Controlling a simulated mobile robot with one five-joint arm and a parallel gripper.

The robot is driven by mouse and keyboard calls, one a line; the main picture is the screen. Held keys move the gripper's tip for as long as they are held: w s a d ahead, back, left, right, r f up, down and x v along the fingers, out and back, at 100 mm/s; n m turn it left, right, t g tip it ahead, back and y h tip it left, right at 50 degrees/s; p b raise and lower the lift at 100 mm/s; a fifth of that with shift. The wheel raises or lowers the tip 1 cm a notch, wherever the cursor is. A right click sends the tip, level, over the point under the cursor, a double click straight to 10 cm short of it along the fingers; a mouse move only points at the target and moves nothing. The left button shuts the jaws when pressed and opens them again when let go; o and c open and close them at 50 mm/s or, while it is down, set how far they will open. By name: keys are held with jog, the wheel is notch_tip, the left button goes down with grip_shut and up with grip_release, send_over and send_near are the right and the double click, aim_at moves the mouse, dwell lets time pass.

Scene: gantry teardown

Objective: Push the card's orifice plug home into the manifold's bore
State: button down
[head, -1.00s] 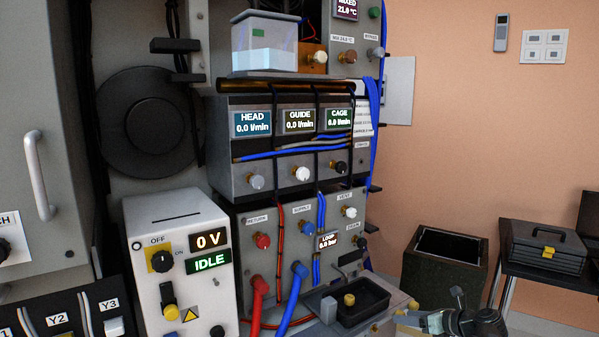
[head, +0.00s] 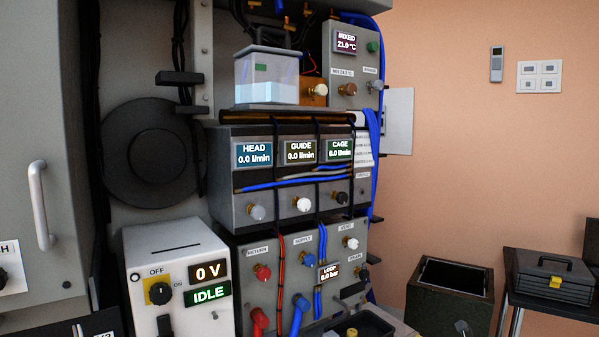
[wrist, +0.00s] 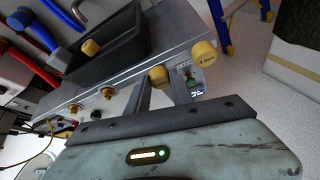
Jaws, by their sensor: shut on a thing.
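The grey manifold (wrist: 125,75) crosses the wrist view diagonally, with brass fittings (wrist: 105,93) on its front face. My gripper (wrist: 162,82) reaches up to its front edge. Its two grey fingers are shut on a yellow-tan orifice plug (wrist: 159,77). The plug is at the manifold's face, but I cannot tell how deep it sits; the bore is hidden. A similar round yellow cap (wrist: 203,55) with small lettering shows just right of the fingers. Another yellow plug (wrist: 90,47) sits in the black tray (wrist: 125,38), and shows at the bottom of the head view (head: 351,332).
Red (head: 260,322) and blue (head: 299,314) hoses leave the panel left of the tray. A dark open bin (head: 450,285) and a black toolbox (head: 552,278) stand at the right. The white box reading IDLE (head: 208,293) stands at the left.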

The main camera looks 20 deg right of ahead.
jog(key=s+d, duration=0.1)
jog(key=s, duration=0.5)
jog(key=shift+s, duration=0.4)
dwell(0.3)
